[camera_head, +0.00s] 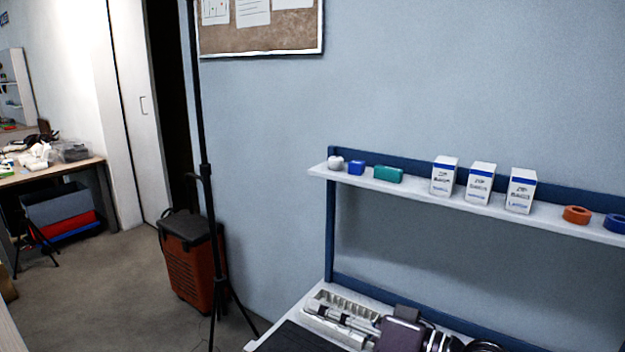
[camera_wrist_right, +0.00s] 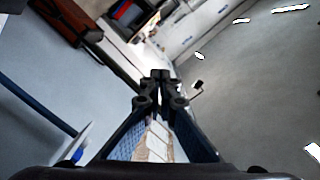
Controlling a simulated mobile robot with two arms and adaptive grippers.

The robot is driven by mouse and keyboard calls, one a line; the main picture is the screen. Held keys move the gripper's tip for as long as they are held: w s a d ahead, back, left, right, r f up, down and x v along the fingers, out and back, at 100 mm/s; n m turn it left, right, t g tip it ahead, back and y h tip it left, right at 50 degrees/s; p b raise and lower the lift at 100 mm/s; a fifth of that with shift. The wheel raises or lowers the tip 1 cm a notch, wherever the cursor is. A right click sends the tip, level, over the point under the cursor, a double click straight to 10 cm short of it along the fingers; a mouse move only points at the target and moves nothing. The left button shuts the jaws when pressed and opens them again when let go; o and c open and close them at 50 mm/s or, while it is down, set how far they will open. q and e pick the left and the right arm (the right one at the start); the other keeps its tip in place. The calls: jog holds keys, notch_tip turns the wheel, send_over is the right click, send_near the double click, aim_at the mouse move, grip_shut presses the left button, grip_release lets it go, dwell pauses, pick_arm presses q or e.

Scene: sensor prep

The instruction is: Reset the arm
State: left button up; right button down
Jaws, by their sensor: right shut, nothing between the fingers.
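My right gripper (camera_wrist_right: 158,78) shows in the right wrist view. Its two dark fingers are shut together at the tips, with nothing between them. My left gripper is in neither view.
A wall shelf (camera_head: 400,190) holds small coloured items and three white boxes (camera_head: 480,183). A black stand (camera_head: 205,180) and orange case (camera_head: 192,262) stand left; open floor lies beyond.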

jog(key=s+d+f+n+g+h, duration=0.1)
jog(key=s+d+f+h, duration=0.2)
jog(key=f, duration=0.7)
jog(key=s+d+f+h, duration=0.1)
jog(key=s+f+h, duration=0.3)
jog(key=f, duration=0.5)
jog(key=s+d+f+m+g+h, duration=0.1)
jog(key=s+d+f+g+h, duration=0.25)
jog(key=s+d+f, duration=0.45)
jog(key=s+d+f+g+h, duration=0.2)
jog(key=s+d+f+h, duration=0.2)
jog(key=s+d+f, duration=0.5)
notch_tip(320, 180, down, 24)
jog(key=s+a+b, duration=0.2)
jog(key=s+b, duration=0.1)
jog(key=s+d+f+g+b, duration=0.1)
jog(key=s+f, duration=0.8)
jog(key=f, duration=0.1)
jog(key=s+d+f+g+b, duration=0.1)
jog(key=s+d+f, duration=0.1)
jog(key=s+f, duration=0.6)
jog(key=shift+s+d+f, duration=0.3)
jog(key=shift+s+f, duration=0.05)
jog(key=shift+f, duration=0.6)
